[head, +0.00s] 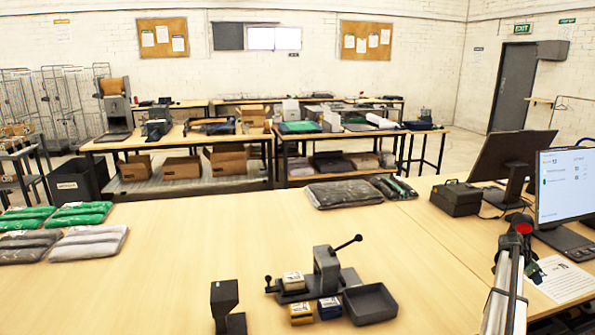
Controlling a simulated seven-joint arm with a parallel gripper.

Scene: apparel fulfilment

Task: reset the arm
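A wooden table (190,265) fills the front. On it stand a lever press (325,272), a grey tray (370,304), small yellow (301,314) and blue (330,308) blocks, a dark stand (226,308), bagged garments (343,193), a black printer (456,197) and a monitor (566,186). The centre-left is clear.

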